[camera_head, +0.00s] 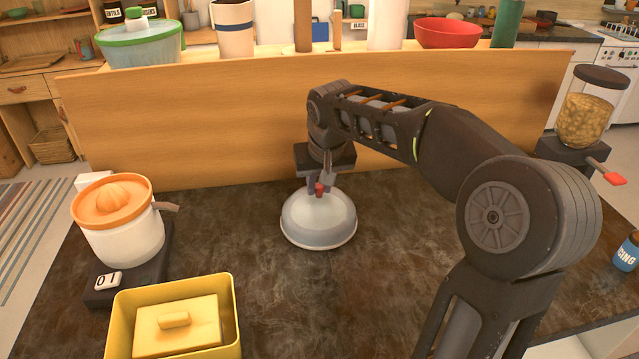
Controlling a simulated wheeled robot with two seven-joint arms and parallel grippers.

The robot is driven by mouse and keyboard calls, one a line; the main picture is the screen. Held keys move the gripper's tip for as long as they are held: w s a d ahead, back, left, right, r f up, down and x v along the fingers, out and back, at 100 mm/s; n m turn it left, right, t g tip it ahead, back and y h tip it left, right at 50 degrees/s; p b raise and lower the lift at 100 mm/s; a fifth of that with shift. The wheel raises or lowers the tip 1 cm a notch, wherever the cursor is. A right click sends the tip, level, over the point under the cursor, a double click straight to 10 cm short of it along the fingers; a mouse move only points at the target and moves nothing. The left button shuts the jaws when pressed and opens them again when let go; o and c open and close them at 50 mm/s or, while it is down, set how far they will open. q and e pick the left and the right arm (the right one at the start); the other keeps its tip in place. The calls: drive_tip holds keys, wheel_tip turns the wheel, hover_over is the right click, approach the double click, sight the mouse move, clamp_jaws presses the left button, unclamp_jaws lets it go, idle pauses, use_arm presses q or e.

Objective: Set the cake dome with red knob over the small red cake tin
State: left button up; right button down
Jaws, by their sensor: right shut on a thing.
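The cake dome (318,220) is a pale grey, rounded cover with a small red knob (319,190) on top. It stands upright at the middle of the dark counter. My right gripper (320,187) points down above the dome, its fingers shut on the red knob. The small red cake tin does not show; I cannot tell whether it is under the dome. The dome's rim looks at or close to the counter surface. My left gripper is not in view.
An orange-topped juicer (122,235) stands at left, with a yellow container (231,318) in front of it. A wooden panel (230,120) rises behind the counter. A jar dispenser (584,118) and a blue icing bottle (628,254) are at right. Counter around the dome is clear.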

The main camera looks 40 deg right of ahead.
idle(0.3)
drive_tip(key=c, duration=1.2)
unclamp_jaws()
drive_tip(key=shift+o, duration=0.2)
drive_tip(key=shift+r+p, duration=2.7)
drive_tip(key=shift+r, duration=0.8)
